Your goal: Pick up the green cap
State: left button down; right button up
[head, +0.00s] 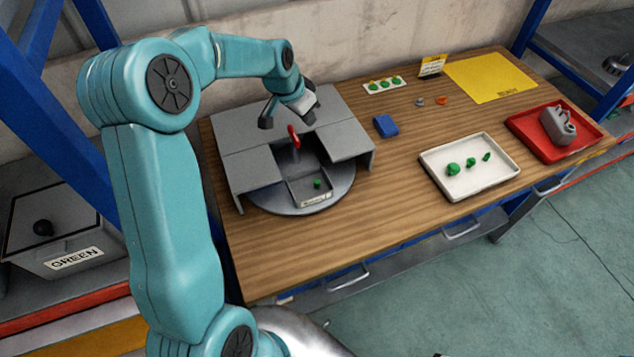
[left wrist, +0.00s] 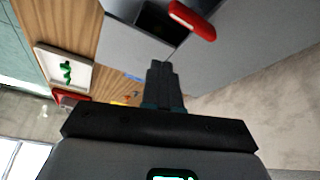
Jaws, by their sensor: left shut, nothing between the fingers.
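A small green piece (head: 317,183) lies in the open front compartment of the grey round housing (head: 236,165). More green pieces (head: 470,163) lie in the white tray (head: 447,191); the tray also shows in the left wrist view (left wrist: 84,75). I cannot tell by shape which is the cap. My left gripper (head: 300,108) is above the housing's top, behind the red handle (head: 293,136). Its fingers are shut and empty in the left wrist view (left wrist: 162,78), with the red handle (left wrist: 192,20) beyond their tips. My right gripper is not in view.
A blue block (head: 386,126) lies right of the housing. A white card with green pieces (head: 384,85), a yellow mat (head: 490,77) and a red tray (head: 527,122) holding a grey part (head: 558,126) are further right. The front middle of the wooden table is clear. A GREEN-labelled bin (head: 75,259) stands left.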

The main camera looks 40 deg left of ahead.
pick_arm(q)
jog(key=c, duration=1.8)
grip_release()
jog(key=o, duration=0.4)
jog(key=n+g+y+b, duration=0.2)
jog(key=n+g+b, duration=0.2)
jog(key=n+b, duration=1)
send_over(318, 181)
jog(key=p, duration=0.3)
jog(key=f+n, duration=0.1)
jog(key=f, duration=0.2)
jog(key=f+n, duration=0.1)
jog(key=f, duration=0.2)
jog(key=d+f+n, duration=0.1)
jog(key=f, duration=0.2)
jog(key=shift+s, duration=0.2)
jog(key=shift+w+a+f, duration=0.1)
jog(key=shift+a+f, duration=0.1)
jog(key=shift+f, duration=1.1)
jog(key=shift+a+f, duration=0.2)
jog(key=shift+f, duration=1.1)
